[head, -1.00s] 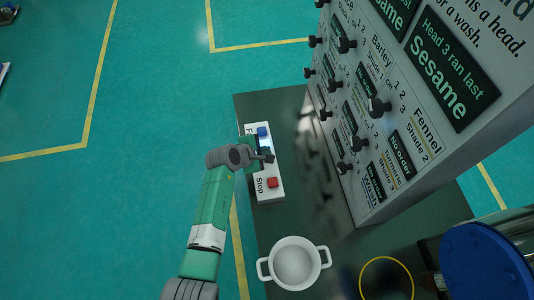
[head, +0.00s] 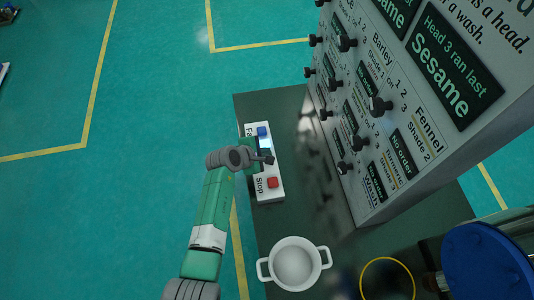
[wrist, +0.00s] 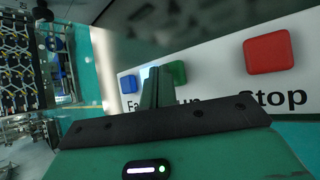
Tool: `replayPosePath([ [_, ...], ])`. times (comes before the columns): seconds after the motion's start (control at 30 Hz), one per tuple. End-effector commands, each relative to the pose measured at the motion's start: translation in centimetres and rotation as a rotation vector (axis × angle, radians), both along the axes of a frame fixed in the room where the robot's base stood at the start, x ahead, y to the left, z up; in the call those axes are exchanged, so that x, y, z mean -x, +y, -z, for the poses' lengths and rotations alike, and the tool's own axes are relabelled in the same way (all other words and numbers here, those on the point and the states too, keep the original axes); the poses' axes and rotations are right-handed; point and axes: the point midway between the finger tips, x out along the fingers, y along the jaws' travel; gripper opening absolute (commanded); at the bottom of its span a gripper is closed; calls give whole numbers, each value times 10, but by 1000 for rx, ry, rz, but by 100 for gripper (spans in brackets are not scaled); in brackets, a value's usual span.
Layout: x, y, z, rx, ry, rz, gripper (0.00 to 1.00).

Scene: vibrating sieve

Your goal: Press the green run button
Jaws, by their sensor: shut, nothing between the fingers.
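The white button box (head: 277,195) lies on the dark green table, with a blue button (head: 262,132) at one end and a red Stop button (head: 272,182) at the other. My gripper (head: 267,159) is shut and empty over the middle of the box and hides most of the run button in the head view. In the wrist view, the green run button (wrist: 177,73) shows just right of my shut fingertips (wrist: 155,78), partly covered by them. The red Stop button (wrist: 268,53) is further right. I cannot tell whether the fingertips touch the green button.
A tall grey panel (head: 400,150) with several black knobs stands right of the box. A white two-handled pot (head: 294,264) sits nearer on the table. A yellow ring (head: 386,260) and a blue round-ended machine (head: 488,262) are at lower right. Open floor lies left.

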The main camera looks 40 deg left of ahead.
Motion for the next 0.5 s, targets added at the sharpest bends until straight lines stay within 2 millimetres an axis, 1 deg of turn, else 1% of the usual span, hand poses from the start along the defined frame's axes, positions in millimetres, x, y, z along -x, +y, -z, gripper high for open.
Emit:
replayPosePath([
  [0.5, 0, 0, 7, 0, 0, 0, 0],
])
